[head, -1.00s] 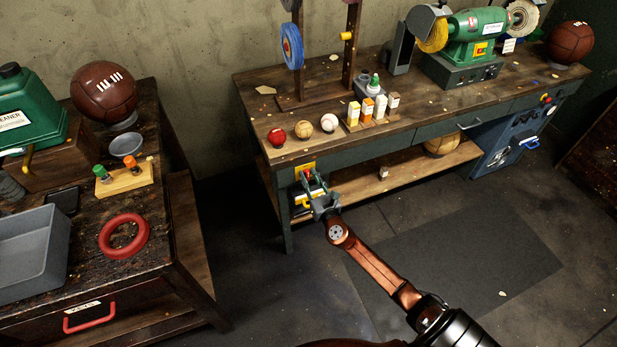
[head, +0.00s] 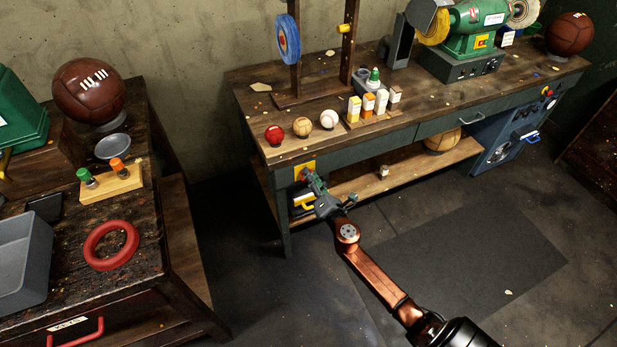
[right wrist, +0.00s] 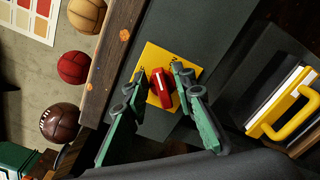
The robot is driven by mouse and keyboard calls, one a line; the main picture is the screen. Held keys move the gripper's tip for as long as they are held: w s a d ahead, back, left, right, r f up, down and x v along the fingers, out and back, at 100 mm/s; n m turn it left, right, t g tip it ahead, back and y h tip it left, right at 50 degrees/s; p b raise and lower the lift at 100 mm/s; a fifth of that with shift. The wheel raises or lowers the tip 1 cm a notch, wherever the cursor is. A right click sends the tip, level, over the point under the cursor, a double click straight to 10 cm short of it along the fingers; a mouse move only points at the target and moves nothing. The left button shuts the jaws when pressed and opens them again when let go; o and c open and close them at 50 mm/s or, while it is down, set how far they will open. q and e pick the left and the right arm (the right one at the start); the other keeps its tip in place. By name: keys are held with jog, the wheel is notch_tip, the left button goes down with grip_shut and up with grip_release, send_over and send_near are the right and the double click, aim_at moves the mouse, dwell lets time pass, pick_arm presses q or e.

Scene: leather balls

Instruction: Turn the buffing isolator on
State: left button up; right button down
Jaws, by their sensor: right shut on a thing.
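The isolator is a yellow plate (right wrist: 151,56) with a red knob (right wrist: 163,90) on the dark front of the workbench. The knob has a white line on its face and dark marks on the plate above it, too small to read. My right gripper (right wrist: 159,86) is shut on the red knob, one green finger on each side of it in the right wrist view. In the head view my right gripper (head: 308,177) covers most of the knob, and part of the yellow plate (head: 304,165) shows. The green buffing machine (head: 474,30) stands on the workbench. My left gripper is out of view.
A case with a yellow handle (right wrist: 296,113) sits below the plate, beside my right gripper. Small balls, including a red one (head: 274,135), stand on the workbench (head: 340,160) above. A side table with a red ring (head: 111,245) is at left. The floor between is clear.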

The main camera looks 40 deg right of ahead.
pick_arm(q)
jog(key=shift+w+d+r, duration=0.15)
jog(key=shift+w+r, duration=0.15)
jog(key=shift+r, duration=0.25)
pick_arm(e)
jog(key=shift+d+f+m, duration=0.1)
jog(key=shift+f+m, duration=0.1)
jog(key=shift+m, duration=1.2)
jog(key=shift+a+f+m, duration=0.1)
jog(key=shift+f+m, duration=0.05)
jog(key=shift+m, duration=1.25)
jog(key=shift+d+f+m, duration=0.1)
jog(key=shift+f+m, duration=0.1)
jog(key=shift+m, duration=1.2)
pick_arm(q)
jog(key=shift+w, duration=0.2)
pick_arm(e)
jog(key=c, duration=2)
grip_release()
jog(key=shift+c, duration=0.2)
jog(key=shift+o, duration=0.3)
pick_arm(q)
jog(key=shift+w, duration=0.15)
pick_arm(e)
jog(key=shift+s, duration=0.15)
